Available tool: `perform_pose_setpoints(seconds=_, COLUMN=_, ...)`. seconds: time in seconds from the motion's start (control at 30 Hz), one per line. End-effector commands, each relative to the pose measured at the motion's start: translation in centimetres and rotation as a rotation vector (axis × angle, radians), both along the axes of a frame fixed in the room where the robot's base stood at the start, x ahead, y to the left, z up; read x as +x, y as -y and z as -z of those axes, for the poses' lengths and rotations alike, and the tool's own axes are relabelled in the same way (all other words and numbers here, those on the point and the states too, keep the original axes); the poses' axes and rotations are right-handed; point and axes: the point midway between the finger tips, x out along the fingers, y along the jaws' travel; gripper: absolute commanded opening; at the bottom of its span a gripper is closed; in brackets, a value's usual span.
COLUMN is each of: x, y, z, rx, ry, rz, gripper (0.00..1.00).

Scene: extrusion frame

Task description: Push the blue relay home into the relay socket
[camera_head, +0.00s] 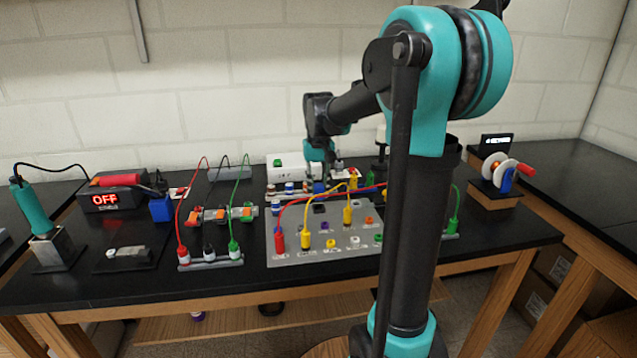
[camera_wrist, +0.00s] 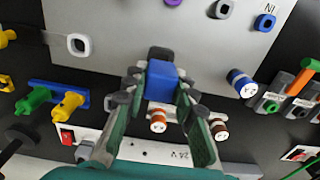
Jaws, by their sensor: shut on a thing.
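The blue relay (camera_wrist: 160,84) is a small blue block. My gripper (camera_wrist: 161,88) is shut on it, with one finger on each side. In the head view my gripper (camera_head: 322,172) is at the back of the grey panel (camera_wrist: 110,45), with the blue relay (camera_head: 319,187) just below it. A dark socket-like block (camera_wrist: 161,53) shows right beyond the relay, at the panel's edge. It also shows in the head view (camera_head: 319,208). The relay hides part of the block in the wrist view. I cannot tell whether they touch.
Red and yellow plugs with cables (camera_head: 306,238) stand on the panel near the gripper. Orange and brown-topped fuse-like parts (camera_wrist: 158,119) lie close to the fingers. A white 24 V unit (camera_wrist: 140,148) is behind them.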

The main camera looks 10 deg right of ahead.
Motion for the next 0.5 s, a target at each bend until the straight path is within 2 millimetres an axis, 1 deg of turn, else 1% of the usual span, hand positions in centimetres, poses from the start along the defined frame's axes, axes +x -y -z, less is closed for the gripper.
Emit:
perform_pose_setpoints(seconds=0.2, x=0.0, y=0.0, z=1.5, rx=0.0, ry=0.0, rz=0.0, gripper=0.0)
perform_pose_setpoints(seconds=0.5, x=0.0, y=0.0, z=2.1, rx=0.0, ry=0.0, rz=0.0, gripper=0.0)
